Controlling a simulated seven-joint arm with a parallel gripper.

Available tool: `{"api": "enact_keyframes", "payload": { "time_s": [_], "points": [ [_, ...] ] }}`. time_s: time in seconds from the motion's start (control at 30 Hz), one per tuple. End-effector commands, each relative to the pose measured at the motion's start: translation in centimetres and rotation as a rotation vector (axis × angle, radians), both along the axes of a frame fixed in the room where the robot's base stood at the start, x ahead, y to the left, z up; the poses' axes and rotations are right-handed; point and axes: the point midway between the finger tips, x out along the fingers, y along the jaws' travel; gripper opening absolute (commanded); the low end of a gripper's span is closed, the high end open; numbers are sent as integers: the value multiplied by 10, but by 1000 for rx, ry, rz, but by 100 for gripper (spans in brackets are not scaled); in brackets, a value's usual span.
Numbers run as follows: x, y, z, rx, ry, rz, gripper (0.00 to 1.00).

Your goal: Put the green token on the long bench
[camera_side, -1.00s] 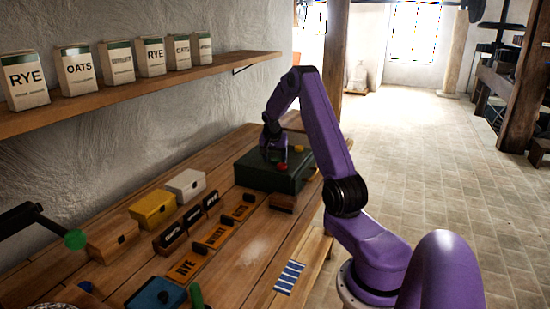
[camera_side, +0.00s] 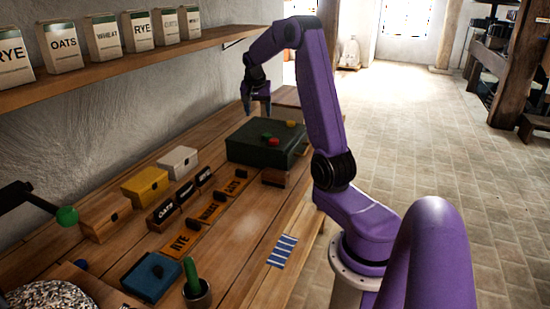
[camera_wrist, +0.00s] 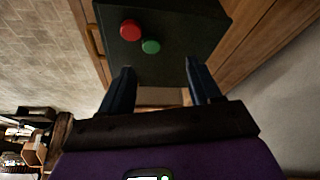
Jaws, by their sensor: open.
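The green token (camera_side: 275,141) lies on top of a dark green box (camera_side: 250,152), close to a red token (camera_side: 266,134). In the wrist view the green token (camera_wrist: 151,46) is a small disc beside the larger-looking red one (camera_wrist: 130,30). My gripper (camera_side: 258,106) hangs raised near the far side of the box, clear of the tokens. Its two fingers are apart with nothing between them in the wrist view (camera_wrist: 160,75). The long wooden bench (camera_side: 235,235) runs along the wall and bears the box.
Small chests, labelled blocks, a blue box (camera_side: 152,277) and a potted cactus (camera_side: 194,280) stand on the bench. A lower ledge bears a striped cloth (camera_side: 282,250). A shelf (camera_side: 120,72) with grain packets overhangs the left.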

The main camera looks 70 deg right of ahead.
Motion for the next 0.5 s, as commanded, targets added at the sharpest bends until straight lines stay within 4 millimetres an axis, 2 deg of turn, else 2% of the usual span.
{"api": "enact_keyframes", "payload": {
  "time_s": [0.1, 0.23, 0.37, 0.5],
  "points": [
    [20, 51, 2, 15, 20, 159, 63],
    [33, 120, 3, 36, 53, 370, 63],
    [32, 186, 4, 52, 87, 581, 63],
    [17, 253, 3, 66, 126, 810, 63]
  ]
}}
